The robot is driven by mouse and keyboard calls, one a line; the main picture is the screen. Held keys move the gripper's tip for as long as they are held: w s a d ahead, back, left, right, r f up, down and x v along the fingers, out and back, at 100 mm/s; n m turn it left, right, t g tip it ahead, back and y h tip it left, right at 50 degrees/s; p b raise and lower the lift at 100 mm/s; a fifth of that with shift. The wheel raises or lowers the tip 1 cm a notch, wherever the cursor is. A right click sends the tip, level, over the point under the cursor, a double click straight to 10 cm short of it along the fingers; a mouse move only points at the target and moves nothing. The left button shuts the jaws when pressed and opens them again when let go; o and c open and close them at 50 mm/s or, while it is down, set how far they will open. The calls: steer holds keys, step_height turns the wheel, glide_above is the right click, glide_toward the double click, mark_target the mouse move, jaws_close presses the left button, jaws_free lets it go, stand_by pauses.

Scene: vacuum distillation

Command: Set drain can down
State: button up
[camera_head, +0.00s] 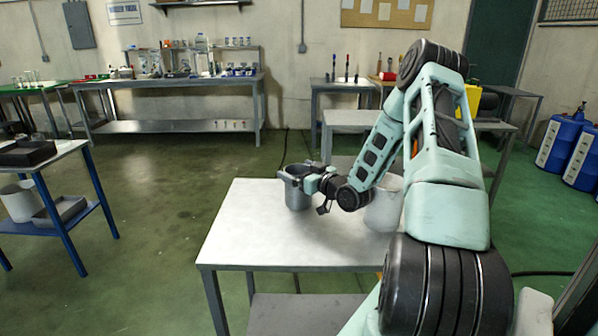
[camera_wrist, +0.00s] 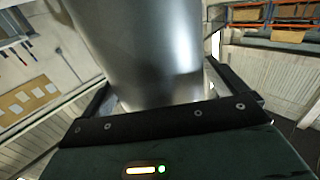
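The drain can (camera_head: 298,194) is a dark grey metal can with an open top. It is upright at the left back part of the white-topped table (camera_head: 250,225). My gripper (camera_head: 299,174) reaches it from the right, with its fingers around the can's upper part. In the wrist view the shiny can (camera_wrist: 150,50) fills the space between my two dark fingers, and the gripper looks shut on it. The can's base is at or just above the tabletop; I cannot tell whether it touches.
A pale bucket-like container (camera_head: 384,212) stands on the same table, partly behind my arm. The table's front left is clear. A blue-framed table (camera_head: 62,155) is at the left, and a long workbench (camera_head: 180,90) is at the back. Blue drums (camera_head: 565,145) stand at the right.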

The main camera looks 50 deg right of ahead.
steer(key=shift+r, duration=0.15)
steer(key=s, duration=0.7)
steer(key=shift+s+a+b, duration=0.3)
stand_by(0.4)
